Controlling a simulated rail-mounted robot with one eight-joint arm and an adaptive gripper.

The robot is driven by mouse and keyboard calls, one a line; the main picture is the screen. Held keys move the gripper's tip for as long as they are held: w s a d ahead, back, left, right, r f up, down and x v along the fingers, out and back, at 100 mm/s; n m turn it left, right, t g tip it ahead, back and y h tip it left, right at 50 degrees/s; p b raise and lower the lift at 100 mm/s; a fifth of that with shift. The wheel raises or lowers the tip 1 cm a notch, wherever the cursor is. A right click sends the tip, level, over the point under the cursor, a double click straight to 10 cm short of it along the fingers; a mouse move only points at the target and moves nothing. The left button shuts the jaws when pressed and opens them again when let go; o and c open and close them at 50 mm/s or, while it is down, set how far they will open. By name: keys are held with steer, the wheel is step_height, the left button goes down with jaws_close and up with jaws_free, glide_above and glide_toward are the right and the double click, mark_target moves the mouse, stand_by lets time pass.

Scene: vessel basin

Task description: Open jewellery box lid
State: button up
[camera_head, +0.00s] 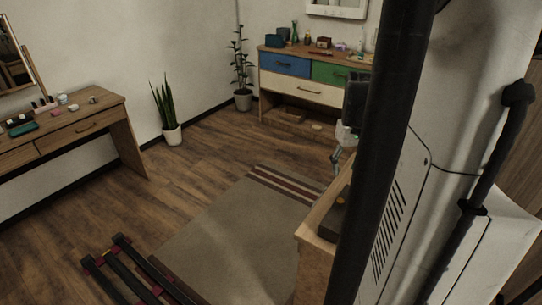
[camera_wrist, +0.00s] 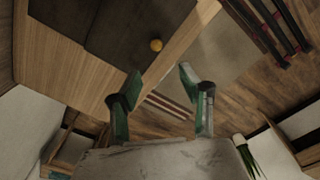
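A dark brown box (camera_wrist: 115,28), which looks like the jewellery box, lies at the top of the wrist view with a small round yellow knob (camera_wrist: 156,45) near its edge. In the head view the dark box (camera_head: 334,217) shows only in part, behind my black column. Its lid looks shut, though much of it is cut off. My gripper (camera_wrist: 161,77) is open and empty, its two green fingers spread, with the knob just beyond the fingertips. In the head view my gripper (camera_head: 337,160) is small and partly hidden, above the far end of the wooden top.
The box rests on a light wooden top (camera_head: 318,222). A grey-brown rug (camera_head: 225,235) and a dark slatted piece of furniture (camera_head: 125,270) lie to its left. A drawer cabinet (camera_head: 298,90) with small items stands at the back; a dressing table (camera_head: 75,122) is at left.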

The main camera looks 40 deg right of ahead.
mark_target(341, 200)
steer(key=f, duration=0.4)
steer(key=f+b, duration=0.1)
steer(key=f, duration=0.4)
steer(key=f+b, duration=0.1)
steer(key=f, duration=0.3)
steer(key=shift+s+d+f, duration=0.25)
steer(key=shift+f, duration=0.15)
jaws_close()
